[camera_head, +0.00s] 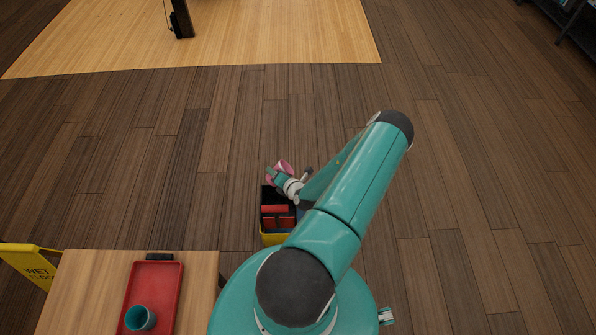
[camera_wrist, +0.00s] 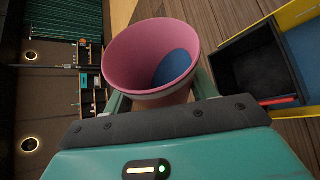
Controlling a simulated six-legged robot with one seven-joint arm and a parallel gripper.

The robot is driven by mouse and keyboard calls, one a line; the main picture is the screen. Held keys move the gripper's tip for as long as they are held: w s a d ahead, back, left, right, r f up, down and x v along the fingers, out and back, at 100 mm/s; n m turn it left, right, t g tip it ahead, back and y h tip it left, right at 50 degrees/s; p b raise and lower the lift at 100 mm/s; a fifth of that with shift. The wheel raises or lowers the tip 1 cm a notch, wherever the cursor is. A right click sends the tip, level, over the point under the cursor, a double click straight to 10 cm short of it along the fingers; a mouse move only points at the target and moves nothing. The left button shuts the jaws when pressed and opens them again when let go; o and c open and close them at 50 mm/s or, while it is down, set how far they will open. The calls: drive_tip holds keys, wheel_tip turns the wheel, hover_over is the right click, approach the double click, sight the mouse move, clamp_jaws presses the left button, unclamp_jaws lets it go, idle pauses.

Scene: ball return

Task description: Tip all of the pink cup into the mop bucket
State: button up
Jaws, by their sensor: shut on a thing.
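The pink cup (camera_wrist: 125,55) is between the fingers of my gripper (camera_wrist: 160,97), which is shut on it. In the wrist view I look into its mouth and see something round and blue (camera_wrist: 176,66) inside. In the head view the cup (camera_head: 284,166) shows as a small pink shape at the end of my gripper (camera_head: 281,176), above the far end of the mop bucket. The mop bucket (camera_head: 269,239) is yellow with a dark inside and a red part; my arm hides some of it. In the wrist view the bucket (camera_wrist: 299,12) is right of the cup.
A wooden table (camera_head: 80,285) at the lower left bears a red tray (camera_head: 154,282) with a teal cup (camera_head: 140,318) on it. A small black object (camera_head: 159,257) lies beside the tray. A yellow wet-floor sign (camera_head: 28,265) stands at the left. The wooden floor beyond the bucket is clear.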

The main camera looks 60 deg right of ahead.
sight(286, 172)
drive_tip(key=shift+s+d+r+m+t+y+b, duration=0.15)
drive_tip(key=shift+r+m+t+y+b, duration=0.25)
drive_tip(key=shift+r+m+t+y, duration=0.55)
idle(1.7)
drive_tip(key=shift+s+d+r+m+t, duration=0.25)
drive_tip(key=shift+s+d+r+m, duration=0.25)
drive_tip(key=shift+m, duration=0.25)
idle(0.6)
drive_tip(key=shift+s+d+r+m+t+b, duration=0.1)
drive_tip(key=shift+d+r+m+t+b, duration=0.15)
drive_tip(key=shift+m, duration=0.25)
idle(0.6)
drive_tip(key=shift+a, duration=0.1)
drive_tip(key=shift+a+f+n, duration=0.15)
drive_tip(key=shift+f+n, duration=0.05)
drive_tip(key=shift+n, duration=0.2)
drive_tip(key=shift+w+a+f+n+g, duration=0.35)
drive_tip(key=shift+w+a+n+g, duration=0.2)
drive_tip(key=shift+w+n+g, duration=0.1)
drive_tip(key=shift+f+h, duration=0.25)
drive_tip(key=shift+h, duration=0.1)
drive_tip(key=shift+n, duration=0.25)
